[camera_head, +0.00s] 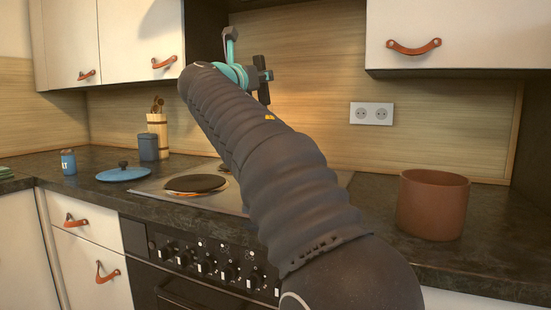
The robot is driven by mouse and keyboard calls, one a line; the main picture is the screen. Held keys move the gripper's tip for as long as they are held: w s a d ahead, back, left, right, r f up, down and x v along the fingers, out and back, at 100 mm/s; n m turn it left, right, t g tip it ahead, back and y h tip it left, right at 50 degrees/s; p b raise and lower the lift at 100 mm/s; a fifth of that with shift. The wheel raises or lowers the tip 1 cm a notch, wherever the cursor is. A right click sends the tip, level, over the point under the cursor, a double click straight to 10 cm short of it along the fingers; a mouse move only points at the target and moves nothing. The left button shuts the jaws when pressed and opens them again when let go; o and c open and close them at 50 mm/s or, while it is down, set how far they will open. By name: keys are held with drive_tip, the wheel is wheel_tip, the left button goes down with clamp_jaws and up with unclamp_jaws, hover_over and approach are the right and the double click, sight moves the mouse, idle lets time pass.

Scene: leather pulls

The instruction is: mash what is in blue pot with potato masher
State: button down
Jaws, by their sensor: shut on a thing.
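My arm crosses the middle of the view, and my gripper (262,76) is small and dark at its far end, above the cooktop. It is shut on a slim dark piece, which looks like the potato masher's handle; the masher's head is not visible. No blue pot shows; my arm covers the right part of the cooktop. A blue lid (123,174) with a dark knob lies on the counter left of the cooktop.
The cooktop (150,188) has a dark round burner or plate (195,184) at its left front. A brown pot (432,205) stands right. A blue salt container (68,162), grey-blue canister (148,147) and wooden utensil holder (157,130) stand left. Wall cabinets (458,30) hang above.

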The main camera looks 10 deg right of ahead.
sight(259, 56)
drive_tip(key=shift+r, duration=2.5)
drive_tip(key=shift+s, duration=0.15)
